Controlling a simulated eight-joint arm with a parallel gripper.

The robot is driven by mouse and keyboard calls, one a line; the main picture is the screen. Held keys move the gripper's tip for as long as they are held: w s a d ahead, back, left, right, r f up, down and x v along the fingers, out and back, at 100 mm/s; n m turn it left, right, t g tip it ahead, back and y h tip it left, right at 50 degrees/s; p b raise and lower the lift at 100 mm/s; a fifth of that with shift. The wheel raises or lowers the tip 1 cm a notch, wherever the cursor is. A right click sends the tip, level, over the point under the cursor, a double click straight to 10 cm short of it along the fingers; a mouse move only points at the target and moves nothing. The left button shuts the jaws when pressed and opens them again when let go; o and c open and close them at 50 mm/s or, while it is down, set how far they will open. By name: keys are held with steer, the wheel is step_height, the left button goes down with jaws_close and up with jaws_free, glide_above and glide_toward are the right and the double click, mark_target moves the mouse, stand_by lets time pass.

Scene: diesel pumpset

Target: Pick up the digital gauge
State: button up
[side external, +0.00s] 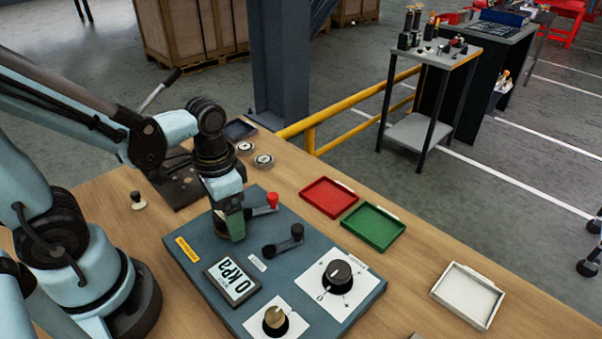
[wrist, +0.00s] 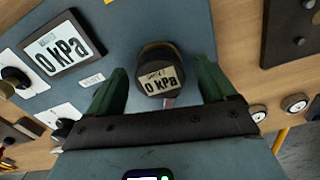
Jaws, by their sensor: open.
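The digital gauge (wrist: 158,70) is a small round dark body with a screen reading 0 kPa. In the wrist view it sits between the two green fingers of my gripper (wrist: 161,86). The fingers are open, one on each side, and a gap shows beside the gauge. In the side external view my gripper (side external: 233,226) points down at the left part of the blue-grey panel (side external: 310,234), and its fingers largely hide the gauge. A larger rectangular display (side external: 234,281), also reading 0 kPa, lies on the panel; it shows in the wrist view too (wrist: 62,50).
A red-knobbed lever (side external: 265,207) and a black lever (side external: 284,242) stand close to my gripper. A black knob (side external: 338,275) and a brass-topped knob (side external: 275,319) are on the panel. Red (side external: 328,197), green (side external: 373,226) and white (side external: 467,296) trays lie to the right.

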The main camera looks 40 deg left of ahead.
steer(key=shift+f, duration=0.1)
steer(key=c, duration=1.4)
steer(key=shift+r, duration=0.2)
steer(key=shift+r, duration=0.8)
step_height(320, 180, up, 2)
steer(key=shift+r, duration=0.1)
steer(key=s+d+r, duration=0.6)
steer(key=d, duration=0.4)
steer(key=shift+s+r, duration=0.15)
steer(key=shift+r, duration=0.25)
